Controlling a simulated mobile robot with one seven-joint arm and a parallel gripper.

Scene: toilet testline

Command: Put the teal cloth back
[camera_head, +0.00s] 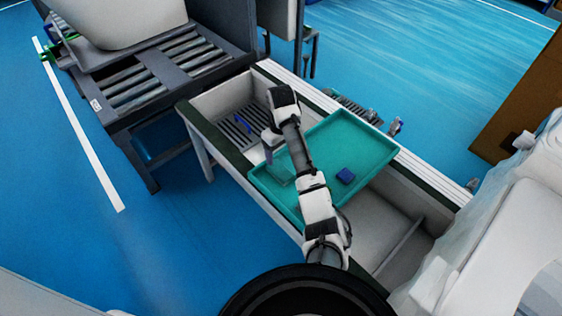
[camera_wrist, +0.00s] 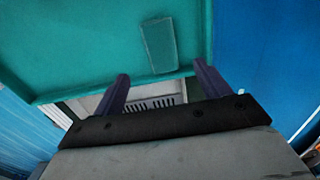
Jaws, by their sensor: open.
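The teal cloth (camera_wrist: 159,45) is a flat rectangle lying in the teal tray (camera_wrist: 95,50), close to the tray's near edge in the wrist view. It also shows in the head view (camera_head: 281,177), near the left end of the tray (camera_head: 350,135). My gripper (camera_wrist: 159,70) is open, with its two dark fingers spread and nothing between them. The cloth lies just beyond the fingertips in the wrist view, apart from them. In the head view my gripper (camera_head: 270,147) is above the tray's left edge, partly hidden by my arm.
A dark blue block (camera_head: 346,176) lies in the right part of the tray. The tray rests across a long white trough (camera_head: 228,97) with a slatted drain and a blue item (camera_head: 243,124). A roller conveyor (camera_head: 150,82) carrying a white toilet (camera_head: 120,20) stands at left.

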